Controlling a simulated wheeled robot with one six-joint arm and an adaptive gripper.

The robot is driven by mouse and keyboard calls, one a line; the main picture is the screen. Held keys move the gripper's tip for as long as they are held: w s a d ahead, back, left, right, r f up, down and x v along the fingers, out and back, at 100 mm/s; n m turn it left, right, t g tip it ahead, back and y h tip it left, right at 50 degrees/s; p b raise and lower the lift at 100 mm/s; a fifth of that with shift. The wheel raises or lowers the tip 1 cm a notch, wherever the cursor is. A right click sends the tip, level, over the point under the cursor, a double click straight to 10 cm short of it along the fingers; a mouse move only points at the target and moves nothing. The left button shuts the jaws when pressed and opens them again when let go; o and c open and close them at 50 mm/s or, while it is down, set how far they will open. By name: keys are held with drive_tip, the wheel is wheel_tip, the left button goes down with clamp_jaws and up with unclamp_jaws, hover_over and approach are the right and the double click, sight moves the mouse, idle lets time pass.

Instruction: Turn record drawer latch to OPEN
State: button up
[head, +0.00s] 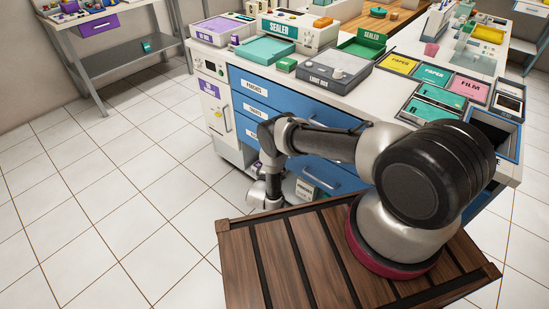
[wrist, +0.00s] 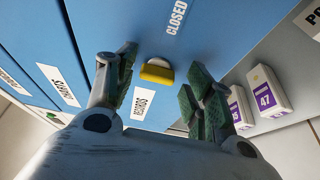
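In the wrist view, the record drawer latch is a small yellow knob (wrist: 157,72) on a blue drawer front (wrist: 110,20). A white "CLOSED" label (wrist: 176,17) is beside it at the top, and a white "RECORDS" label (wrist: 144,104) is below it. My gripper (wrist: 158,85) is open, with one finger to the left and one to the right of the knob. I see no clear contact between fingers and knob. In the head view my arm hides the latch, and the fingers do not show clearly.
In the head view, a blue drawer cabinet (head: 249,84) carries a white counter with trays, a light box (head: 333,72) and a green tray (head: 362,46). In the wrist view, white boxes with purple labels (wrist: 267,91) stand right of the gripper. Tiled floor (head: 120,190) is clear at left.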

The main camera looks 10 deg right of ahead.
drive_tip(key=shift+a, duration=0.1)
drive_tip(key=v, duration=1.2)
drive_tip(key=shift+d, duration=0.2)
